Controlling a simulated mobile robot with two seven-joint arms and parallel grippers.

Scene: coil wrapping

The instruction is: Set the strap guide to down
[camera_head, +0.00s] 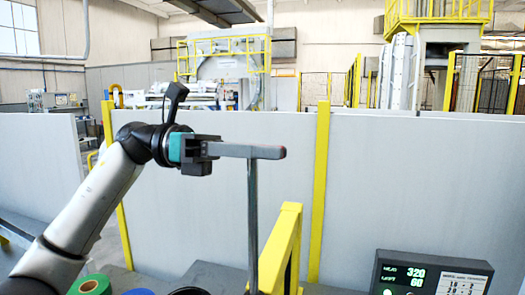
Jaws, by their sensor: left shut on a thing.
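My left arm reaches up from the lower left, and my left gripper (210,150) is level with the top of a grey strap guide. The guide (252,205) has an upright grey post and a flat horizontal grey arm at its top with a reddish right end. My left gripper is shut on the left end of that arm, and the arm points right. The lower end of the post runs down behind or beside a yellow bracket (285,245), and its foot is cut off by the picture's bottom edge. My right gripper is out of view.
A dark control panel (432,275) with green digits 320 and 60 stands at the lower right. Grey partition panels (410,190) with yellow posts (319,190) stand behind.

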